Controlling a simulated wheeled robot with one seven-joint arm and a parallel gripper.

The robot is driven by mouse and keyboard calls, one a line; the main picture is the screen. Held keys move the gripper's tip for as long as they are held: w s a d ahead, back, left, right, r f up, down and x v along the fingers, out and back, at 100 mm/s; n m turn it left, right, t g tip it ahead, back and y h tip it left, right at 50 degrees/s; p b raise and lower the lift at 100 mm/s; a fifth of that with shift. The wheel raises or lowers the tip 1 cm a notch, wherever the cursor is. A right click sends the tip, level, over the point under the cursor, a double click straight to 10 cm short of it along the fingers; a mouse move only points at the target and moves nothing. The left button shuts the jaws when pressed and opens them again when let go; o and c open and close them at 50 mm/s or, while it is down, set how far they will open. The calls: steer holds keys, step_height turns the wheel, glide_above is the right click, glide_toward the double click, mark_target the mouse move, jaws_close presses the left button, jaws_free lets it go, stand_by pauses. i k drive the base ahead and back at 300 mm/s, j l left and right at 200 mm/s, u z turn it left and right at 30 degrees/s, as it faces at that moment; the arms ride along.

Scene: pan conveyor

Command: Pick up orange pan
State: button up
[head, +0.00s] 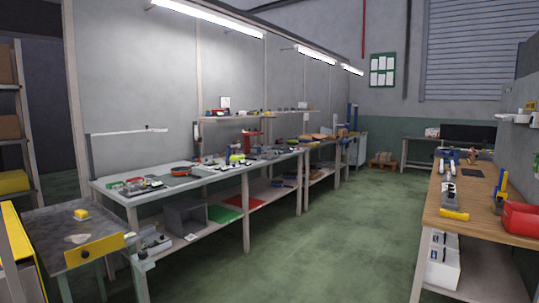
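No orange pan can be made out for certain in the head view. A small orange-red item (182,171) lies on the long workbench (215,177) at the left, too small to tell what it is. My gripper is not in view.
A dark-topped table (50,232) with yellow parts stands at the lower left. A wooden bench (490,190) with tools and a red bin (523,219) stands at the right. Shelves (12,125) stand at the far left. The green floor (330,245) between the benches is clear.

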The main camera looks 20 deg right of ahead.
mark_target(187, 173)
steer(key=i+l+z, duration=0.1)
steer(key=i, duration=0.65)
steer(key=i+l, duration=0.25)
steer(key=i, duration=0.55)
steer(key=i+l+z, duration=0.15)
steer(key=i, duration=0.6)
